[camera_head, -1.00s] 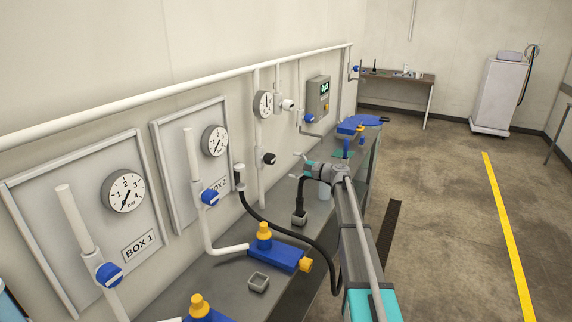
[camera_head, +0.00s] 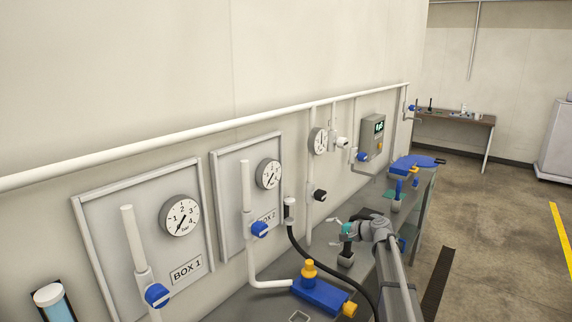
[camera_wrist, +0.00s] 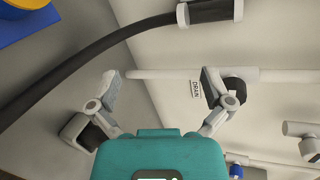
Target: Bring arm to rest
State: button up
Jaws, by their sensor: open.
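My gripper (camera_head: 338,232) is at the end of my arm, above the grey bench (camera_head: 245,305) and out from the wall. In the wrist view its two fingers are spread wide apart around my gripper (camera_wrist: 162,84), with nothing held between them. The right finger overlaps a dark valve knob (camera_wrist: 236,86) beside the DRAIN label (camera_wrist: 196,89). I cannot tell exactly how far the fingertips are from the wall.
A black hose (camera_head: 318,262) with a white end runs near my arm. A blue block with yellow caps (camera_head: 320,294) and a grey holder (camera_head: 346,259) stand on the bench. Gauge panels (camera_head: 190,262) line the wall. Open floor (camera_head: 490,240) lies to the right.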

jog(key=s+a+f+n+g+h, duration=0.2)
jog(key=s+f+n+h, duration=0.15)
jog(key=s, duration=0.45)
jog(key=s+a+f+n+g+h, duration=0.2)
jog(key=s+f, duration=0.3)
jog(key=s, duration=0.4)
jog(key=s+d+f+n+g+h, duration=0.1)
jog(key=s+d+f+n+h, duration=0.1)
jog(key=s, duration=0.7)
jog(key=s+d+f+n+g+h, duration=0.1)
jog(key=s+h, duration=0.3)
jog(key=s, duration=0.5)
jog(key=shift+d+f+n+g+h, duration=0.35)
jog(key=shift+d+f+g, duration=0.1)
jog(key=shift+d+g, duration=0.25)
